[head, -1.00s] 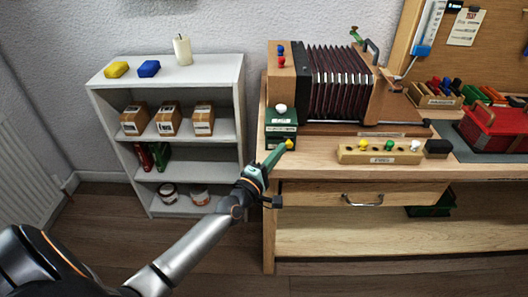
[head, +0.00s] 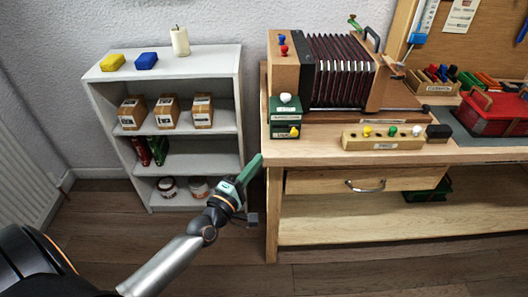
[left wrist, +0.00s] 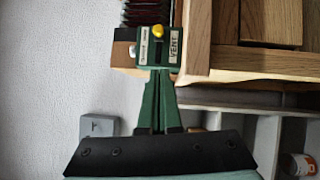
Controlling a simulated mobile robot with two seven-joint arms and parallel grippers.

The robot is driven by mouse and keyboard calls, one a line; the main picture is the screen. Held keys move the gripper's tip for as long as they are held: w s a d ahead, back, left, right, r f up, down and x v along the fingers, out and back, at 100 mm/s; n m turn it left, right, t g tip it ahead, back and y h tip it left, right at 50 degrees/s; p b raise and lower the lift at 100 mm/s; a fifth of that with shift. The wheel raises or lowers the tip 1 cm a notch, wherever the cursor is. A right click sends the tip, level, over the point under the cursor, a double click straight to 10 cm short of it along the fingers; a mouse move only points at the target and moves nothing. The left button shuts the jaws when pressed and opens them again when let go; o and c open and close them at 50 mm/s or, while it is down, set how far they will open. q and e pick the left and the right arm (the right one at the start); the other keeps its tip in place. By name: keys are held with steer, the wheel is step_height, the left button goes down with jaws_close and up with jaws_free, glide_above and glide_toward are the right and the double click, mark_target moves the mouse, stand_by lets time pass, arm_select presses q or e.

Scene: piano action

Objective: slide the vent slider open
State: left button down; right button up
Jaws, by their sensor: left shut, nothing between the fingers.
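The vent slider's yellow knob (head: 294,132) sits on the lower green block (head: 280,131) at the left end of the bench. In the head view it is toward the right of that block's front. The left wrist view shows the yellow knob (left wrist: 158,31) above a label reading VENT (left wrist: 175,46). My left gripper (head: 259,158) is shut and empty, just off the bench's left edge, below and left of the knob and apart from it. In the left wrist view its green fingers (left wrist: 159,78) are together and point at the block. My right gripper is out of view.
A wooden block with several coloured knobs (head: 383,142) lies to the right. The bench's left leg (head: 272,215) and a white shelf (head: 238,120) flank my gripper.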

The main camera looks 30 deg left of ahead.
arm_select(q)
steer(key=shift+s+f, duration=0.1)
steer(key=shift+s, duration=1.1)
steer(key=s+d+f+m+g+h+p, duration=0.1)
steer(key=s+d+f+m+g+p, duration=0.4)
steer(key=s+m, duration=0.4)
steer(key=s+d+f+m+g+p, duration=0.4)
steer(key=s+m, duration=0.5)
steer(key=m, duration=0.3)
steer(key=d+f+g, duration=0.1)
steer(key=d+f, duration=0.1)
steer(key=d, duration=0.1)
steer(key=shift+s+f+h+p, duration=0.3)
steer(key=shift+s+h+p, duration=0.1)
